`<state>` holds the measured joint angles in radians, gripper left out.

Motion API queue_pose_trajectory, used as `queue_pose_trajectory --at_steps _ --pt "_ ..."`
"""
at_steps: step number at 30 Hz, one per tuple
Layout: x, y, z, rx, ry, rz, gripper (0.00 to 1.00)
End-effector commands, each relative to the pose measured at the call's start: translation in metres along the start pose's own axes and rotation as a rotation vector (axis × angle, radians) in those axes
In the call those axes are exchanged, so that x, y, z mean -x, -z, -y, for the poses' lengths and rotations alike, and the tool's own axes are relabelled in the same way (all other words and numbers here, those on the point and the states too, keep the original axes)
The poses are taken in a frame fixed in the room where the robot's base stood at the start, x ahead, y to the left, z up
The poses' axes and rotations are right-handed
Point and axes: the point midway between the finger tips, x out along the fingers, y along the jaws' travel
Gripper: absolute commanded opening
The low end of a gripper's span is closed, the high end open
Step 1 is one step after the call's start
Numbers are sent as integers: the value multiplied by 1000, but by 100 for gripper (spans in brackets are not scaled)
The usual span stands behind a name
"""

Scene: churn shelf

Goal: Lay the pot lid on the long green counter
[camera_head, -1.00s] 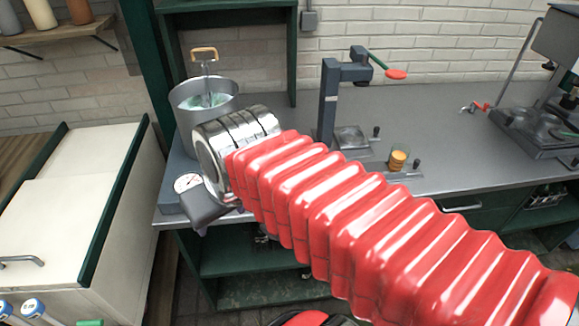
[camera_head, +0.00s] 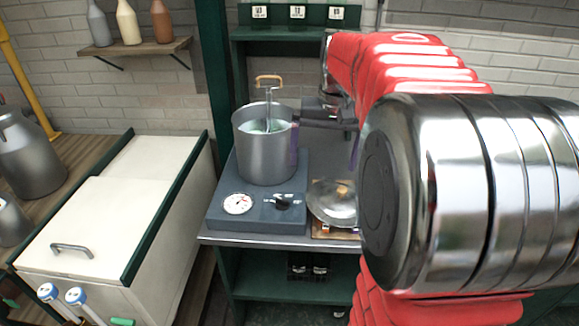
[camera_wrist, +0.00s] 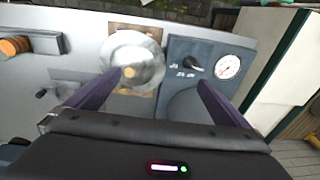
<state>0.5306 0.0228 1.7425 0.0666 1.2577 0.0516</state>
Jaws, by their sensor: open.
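The pot lid (camera_head: 325,209) is a round, shiny, domed lid with a tan knob. It lies on a small wooden board (camera_head: 322,231) near the front edge of a grey worktop, beside the burner base; it also shows in the wrist view (camera_wrist: 146,55). My gripper (camera_head: 325,152) is open, its two purple fingers pointing down above the lid, to the right of the pot. In the wrist view my gripper (camera_wrist: 158,82) has the lid nearer its left finger, with nothing held. The worktop has a green base (camera_head: 270,275); I cannot tell whether it is the long green counter.
A steel pot (camera_head: 265,155) with a wooden-handled tool stands on the dark burner base (camera_head: 225,212), close to my gripper. A white chest (camera_head: 110,215) with green edges stands left. A wooden shelf (camera_head: 135,48) holds bottles. My arm hides the worktop's right side in the head view.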

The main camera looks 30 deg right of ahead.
Motion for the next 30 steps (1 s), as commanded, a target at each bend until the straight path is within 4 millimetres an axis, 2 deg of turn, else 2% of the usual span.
queue_pose_trajectory --at_steps 1,6,12,25,30 --pt "-5 12 -12 -31 -1 18 100" --pt "-17 42 -48 -119 0 66 100" --pt "-25 59 -74 -175 2 98 100" --pt "-28 60 -77 -182 3 101 100" --pt "-43 59 -77 -182 3 103 100"
